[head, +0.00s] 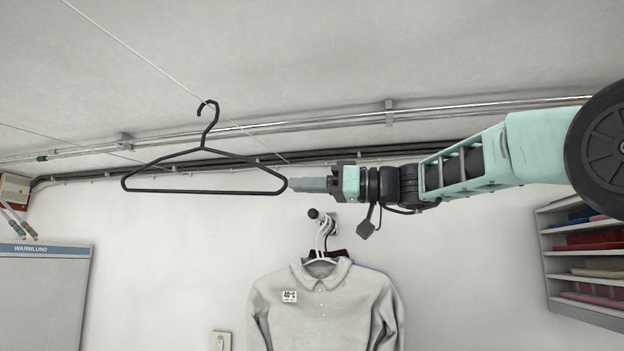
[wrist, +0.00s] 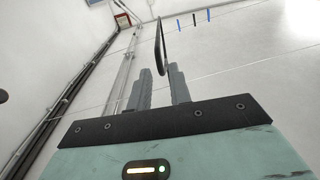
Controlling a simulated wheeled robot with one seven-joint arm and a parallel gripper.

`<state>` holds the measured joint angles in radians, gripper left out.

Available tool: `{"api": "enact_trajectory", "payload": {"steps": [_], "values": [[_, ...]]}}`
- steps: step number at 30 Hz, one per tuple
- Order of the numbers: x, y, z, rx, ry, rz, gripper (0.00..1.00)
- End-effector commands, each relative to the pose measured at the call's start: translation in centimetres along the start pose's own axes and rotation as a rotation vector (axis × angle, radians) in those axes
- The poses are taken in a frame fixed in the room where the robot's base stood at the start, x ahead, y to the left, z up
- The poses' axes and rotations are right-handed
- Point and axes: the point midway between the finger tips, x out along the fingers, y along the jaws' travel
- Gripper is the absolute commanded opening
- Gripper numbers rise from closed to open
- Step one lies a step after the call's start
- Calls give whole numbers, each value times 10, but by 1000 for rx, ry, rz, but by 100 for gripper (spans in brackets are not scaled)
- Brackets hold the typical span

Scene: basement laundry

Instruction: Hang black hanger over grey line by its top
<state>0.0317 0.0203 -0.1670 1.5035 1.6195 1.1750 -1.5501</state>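The black hanger (head: 205,191) is held in the air, hook up, with its bar nearly level. My gripper (head: 296,184) holds it by its right corner. In the wrist view the hanger (wrist: 159,45) is seen edge-on between the two fingers (wrist: 160,82). The thin grey line (head: 130,48) slants from the top left down toward the right and crosses the picture of the hook near its top. I cannot tell whether the hook is around the line, touching it, or in front of or behind it.
A second thin line (head: 70,143) runs at the left. Pipes (head: 300,122) run along the wall behind. A pale shirt (head: 325,305) hangs on a wall hook below my gripper. A shelf (head: 585,275) with folded cloths stands at the right. A WARMLUND cabinet (head: 40,300) is at lower left.

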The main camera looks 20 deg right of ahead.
Motion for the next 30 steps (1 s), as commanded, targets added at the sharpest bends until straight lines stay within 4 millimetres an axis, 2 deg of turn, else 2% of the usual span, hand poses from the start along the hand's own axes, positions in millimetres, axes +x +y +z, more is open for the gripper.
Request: {"api": "enact_trajectory", "payload": {"steps": [1,5,6,12,18,27,29,30], "values": [[9,0,-6,4,-1,-4,20],[28,0,-5,5,-3,-2,20],[33,0,3,1,-2,-3,20],[54,0,3,0,-2,-1,20],[64,0,2,2,-2,-1,20],[65,0,1,2,-2,0,20],[65,0,1,2,-2,-1,3],[65,0,1,2,-2,-1,0]]}}
